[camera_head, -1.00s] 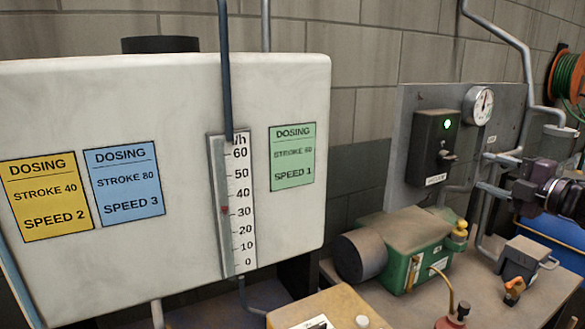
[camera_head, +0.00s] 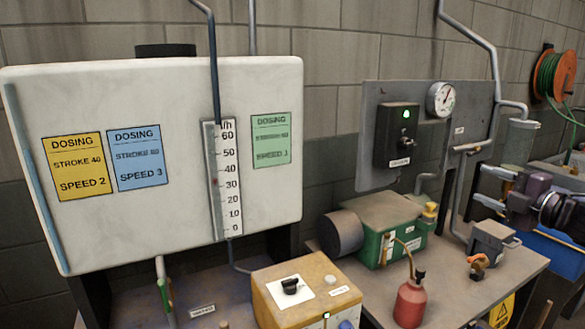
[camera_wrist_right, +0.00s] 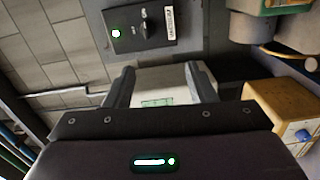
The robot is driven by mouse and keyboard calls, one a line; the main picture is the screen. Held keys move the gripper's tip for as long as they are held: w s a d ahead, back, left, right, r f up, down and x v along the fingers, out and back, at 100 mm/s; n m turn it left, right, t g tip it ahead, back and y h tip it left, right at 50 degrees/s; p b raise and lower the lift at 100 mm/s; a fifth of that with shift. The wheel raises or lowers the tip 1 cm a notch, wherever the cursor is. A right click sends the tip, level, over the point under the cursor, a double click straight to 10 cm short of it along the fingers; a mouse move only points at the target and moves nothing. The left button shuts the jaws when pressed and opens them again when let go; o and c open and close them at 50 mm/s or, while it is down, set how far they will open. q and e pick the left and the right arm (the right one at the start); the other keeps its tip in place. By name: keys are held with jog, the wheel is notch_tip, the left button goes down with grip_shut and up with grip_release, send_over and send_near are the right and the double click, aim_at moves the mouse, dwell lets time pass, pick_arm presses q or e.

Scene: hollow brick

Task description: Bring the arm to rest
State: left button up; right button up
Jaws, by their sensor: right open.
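My right gripper (camera_head: 489,187) comes in from the right edge of the head view, its dark wrist behind it. It is open and empty, with its two grey fingers apart. It is in the air over the right side of the bench, right of the grey panel. In the right wrist view the open fingers (camera_wrist_right: 160,80) have nothing between them; the white tank and its green card show beyond. My left gripper is in neither view.
The grey panel (camera_head: 368,125) carries a black switch box (camera_head: 398,150) with a lit green lamp and a gauge (camera_head: 441,98). A green pump (camera_head: 385,245), red bottle (camera_head: 409,303) and yellow box (camera_head: 272,300) stand below. The white tank (camera_head: 120,225) is at left.

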jog(key=w+a+f+m+h, duration=0.1)
jog(key=a+f+m, duration=0.1)
jog(key=a+f, duration=0.45)
jog(key=a+f+m+h, duration=0.1)
jog(key=a+f+m, duration=0.15)
jog(key=f, duration=0.65)
jog(key=s+a+f+m+g+h, duration=0.35)
jog(key=s+a+f+m, duration=0.3)
jog(key=a+f, duration=0.5)
jog(key=s+a+f+m+g, duration=0.2)
jog(key=s+f+m+g, duration=0.1)
jog(key=s, duration=0.6)
jog(key=s+a+f+m+g, duration=0.3)
jog(key=s, duration=0.5)
jog(key=s+a+f+m+g, duration=0.2)
jog(key=s+f+m+g, duration=0.15)
jog(key=s, duration=0.55)
notch_tip(320, 180, down, 30)
jog(key=s+n+g, duration=0.1)
jog(key=s, duration=0.1)
jog(key=s+d+f, duration=0.2)
jog(key=s+f, duration=0.7)
jog(key=s+d+f+g, duration=0.1)
jog(key=s+d+f, duration=0.1)
jog(key=s+f, duration=0.6)
jog(key=shift+s+f+g+h, duration=0.35)
jog(key=shift+s+h, duration=0.1)
jog(key=shift+s, duration=0.75)
